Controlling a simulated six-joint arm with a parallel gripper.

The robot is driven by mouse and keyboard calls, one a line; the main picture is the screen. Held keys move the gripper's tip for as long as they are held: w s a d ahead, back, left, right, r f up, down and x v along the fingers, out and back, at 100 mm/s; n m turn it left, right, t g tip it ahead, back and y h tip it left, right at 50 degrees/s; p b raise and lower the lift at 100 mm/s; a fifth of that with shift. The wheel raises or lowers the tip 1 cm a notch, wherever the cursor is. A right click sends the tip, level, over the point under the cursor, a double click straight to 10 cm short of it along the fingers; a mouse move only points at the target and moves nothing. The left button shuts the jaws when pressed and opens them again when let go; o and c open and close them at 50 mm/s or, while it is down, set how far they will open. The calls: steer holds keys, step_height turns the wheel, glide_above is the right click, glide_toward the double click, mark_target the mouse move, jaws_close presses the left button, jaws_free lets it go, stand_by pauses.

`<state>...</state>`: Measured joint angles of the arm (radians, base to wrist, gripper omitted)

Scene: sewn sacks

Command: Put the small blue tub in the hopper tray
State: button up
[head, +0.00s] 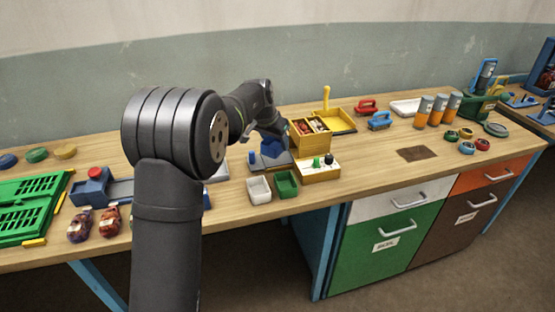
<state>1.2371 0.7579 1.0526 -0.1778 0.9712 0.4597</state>
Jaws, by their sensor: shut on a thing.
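My gripper (283,137) is at the far end of my arm, over the middle of the bench, small and partly hidden by my wrist. It is shut on a small blue tub (271,148), of which only part shows. The tub is above or at a low grey-blue tray (256,163); whether it touches the tray is unclear. I cannot tell for sure which thing is the hopper tray.
A white tub (259,190) and a green tub (286,184) stand at the front edge. A yellow box (312,143) with small things stands right of my gripper, a yellow tray (343,121) behind it. Bare bench lies around a brown mat (417,154).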

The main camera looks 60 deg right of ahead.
steer(key=w+d+f+m+g+y, duration=0.1)
steer(key=w+d+m+g, duration=0.2)
steer(key=d+m, duration=0.5)
steer(key=shift+a+f, duration=0.15)
steer(key=shift+f, duration=1.95)
steer(key=shift+a+f, duration=0.1)
steer(key=shift+f, duration=2)
steer(key=o, duration=0.9)
steer(key=shift+f, duration=0.15)
steer(key=shift+o, duration=0.2)
steer(key=v, duration=1.2)
steer(key=shift+d+r, duration=0.2)
steer(key=shift+d, duration=0.05)
